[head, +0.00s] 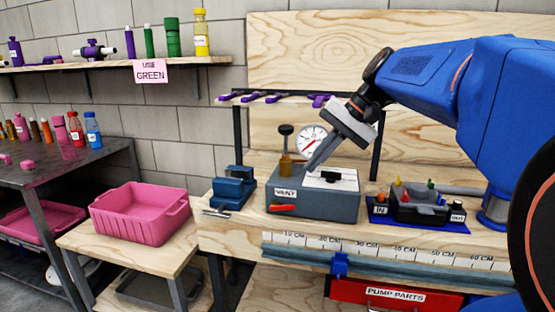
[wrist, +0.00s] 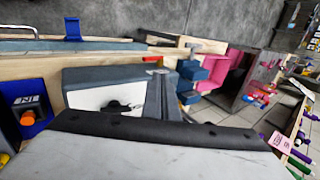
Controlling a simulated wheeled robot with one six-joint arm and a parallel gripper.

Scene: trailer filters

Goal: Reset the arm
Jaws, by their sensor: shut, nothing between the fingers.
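My blue arm reaches in from the right of the head view and bends down at the wrist. My gripper (head: 314,162) points down and left, its grey fingers together and empty. It is in front of the pressure gauge (head: 312,140) and over the grey VENT box (head: 313,205); I cannot tell whether the tips touch the box. In the wrist view the closed fingers (wrist: 161,95) show beside the box's white top (wrist: 100,97).
A blue vise (head: 233,190) stands left of the VENT box, and a black pump on a blue IN/OUT tray (head: 420,224) stands right. A pink bin (head: 141,214) sits on a low wooden table. A shelf (head: 120,64) holds coloured bottles and a USE GREEN sign (head: 150,71).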

